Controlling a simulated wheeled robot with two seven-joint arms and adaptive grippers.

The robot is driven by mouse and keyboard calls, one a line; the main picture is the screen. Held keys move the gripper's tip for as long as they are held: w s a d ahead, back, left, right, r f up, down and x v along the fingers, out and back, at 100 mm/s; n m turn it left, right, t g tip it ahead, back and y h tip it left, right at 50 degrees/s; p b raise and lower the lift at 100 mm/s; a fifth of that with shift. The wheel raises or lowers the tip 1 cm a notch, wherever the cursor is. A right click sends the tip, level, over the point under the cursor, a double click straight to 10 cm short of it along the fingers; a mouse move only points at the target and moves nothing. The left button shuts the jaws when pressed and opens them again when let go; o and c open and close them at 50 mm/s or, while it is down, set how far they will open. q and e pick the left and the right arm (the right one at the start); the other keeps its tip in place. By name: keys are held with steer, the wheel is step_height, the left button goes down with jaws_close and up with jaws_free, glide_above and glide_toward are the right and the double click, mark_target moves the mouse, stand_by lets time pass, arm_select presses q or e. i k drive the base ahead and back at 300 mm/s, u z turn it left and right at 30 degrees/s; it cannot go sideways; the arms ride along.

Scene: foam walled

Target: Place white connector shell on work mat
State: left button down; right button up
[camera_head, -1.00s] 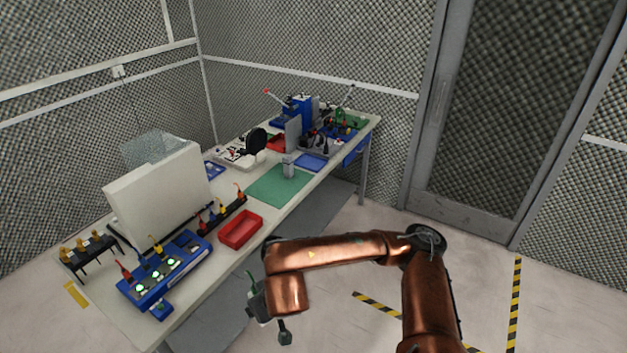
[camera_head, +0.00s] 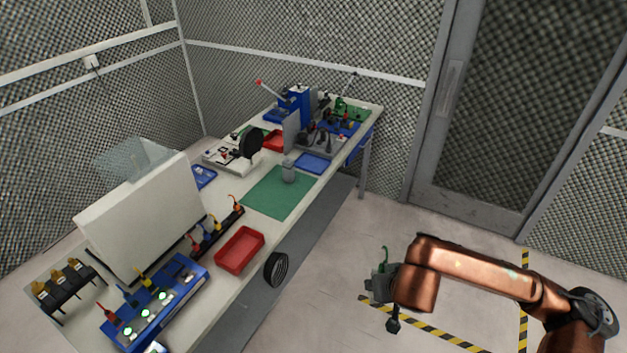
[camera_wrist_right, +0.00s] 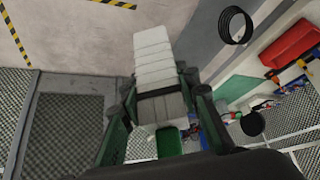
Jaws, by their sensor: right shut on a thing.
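The white connector shell (camera_wrist_right: 154,60) looks like a pale ribbed block in the right wrist view. My right gripper (camera_wrist_right: 160,110) is shut on it, with a dark finger on each side. In the head view this gripper (camera_head: 382,287) is out over the floor, right of the bench and apart from it; the shell is too small to make out clearly there. The green work mat (camera_head: 268,200) lies flat on the bench, left of and beyond the gripper. My left gripper is not in view.
A red tray (camera_head: 240,250) sits near the bench's front edge, with a black coil (camera_head: 277,269) beside it. A blue tray (camera_head: 314,163) lies beyond the mat. A large white panel (camera_head: 140,215) stands on the near part. The mat's near part is bare.

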mark_target(276, 193)
steer(key=z, duration=0.05)
steer(key=i, duration=0.9)
steer(key=u, duration=0.8)
steer(key=i, duration=0.7)
steer(key=u, duration=0.6)
